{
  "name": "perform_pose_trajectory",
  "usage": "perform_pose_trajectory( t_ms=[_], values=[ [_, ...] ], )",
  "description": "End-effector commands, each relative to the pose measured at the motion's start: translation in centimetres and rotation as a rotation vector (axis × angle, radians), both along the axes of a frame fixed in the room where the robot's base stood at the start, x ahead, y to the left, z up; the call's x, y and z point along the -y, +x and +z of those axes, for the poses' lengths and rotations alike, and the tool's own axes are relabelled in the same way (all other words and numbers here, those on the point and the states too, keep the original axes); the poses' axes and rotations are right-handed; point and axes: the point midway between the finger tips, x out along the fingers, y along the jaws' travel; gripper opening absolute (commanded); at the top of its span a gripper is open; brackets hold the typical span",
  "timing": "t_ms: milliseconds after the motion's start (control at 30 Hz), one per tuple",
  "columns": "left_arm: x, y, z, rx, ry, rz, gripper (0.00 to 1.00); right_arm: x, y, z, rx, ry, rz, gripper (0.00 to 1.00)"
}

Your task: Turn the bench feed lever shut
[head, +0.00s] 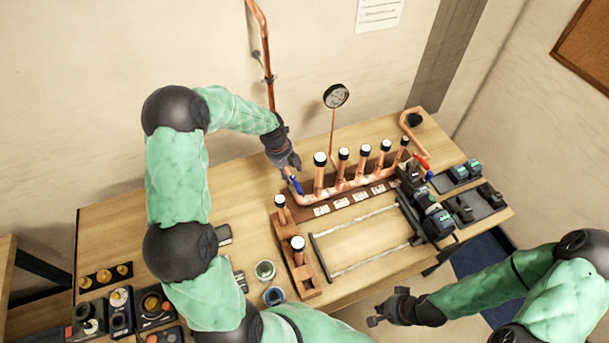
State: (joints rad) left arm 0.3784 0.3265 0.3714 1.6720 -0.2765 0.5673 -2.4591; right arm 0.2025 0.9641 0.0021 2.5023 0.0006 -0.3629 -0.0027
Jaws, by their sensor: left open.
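Which one is the bench feed lever is not marked in this view. My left gripper (290,167) is open, pointing down just above the blue lever. Its fingers partly hide the lever's upper end, and I cannot tell whether they touch it. My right gripper (385,306) is open and empty in front of the bench, away from the manifold.
A pressure gauge (336,95) rises behind the manifold. A metal-railed frame (365,238) with dark clamps (432,217) lies in front. A wooden holder (310,285) with capped stubs and two small jars (265,270) stand left. Black trays (474,205) sit right. The bench's left back is clear.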

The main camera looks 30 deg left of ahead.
Motion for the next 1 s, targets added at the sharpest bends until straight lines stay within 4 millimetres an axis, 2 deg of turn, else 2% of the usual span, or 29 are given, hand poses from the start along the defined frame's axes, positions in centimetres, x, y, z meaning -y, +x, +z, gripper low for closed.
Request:
perform_pose_trajectory(
  t_ms=[267,700,833,1000],
  values=[
    [0.1,0.1,-1.5,-0.004,0.000,-0.005,0.52,0.0,-0.1,0.0,-0.002,0.000,0.001,0.00],
    [1.1,1.1,-8.6,-0.002,0.000,-0.003,0.52,0.0,-0.1,0.9,-0.001,0.000,0.000,0.00],
    [1.2,1.3,-9.9,-0.001,0.000,-0.003,0.52,0.0,-0.1,1.1,-0.001,0.000,0.000,0.00],
    [1.3,1.5,-10.7,0.001,0.001,-0.004,0.52,0.0,-0.1,1.1,-0.001,0.000,0.000,0.00]
  ],
)
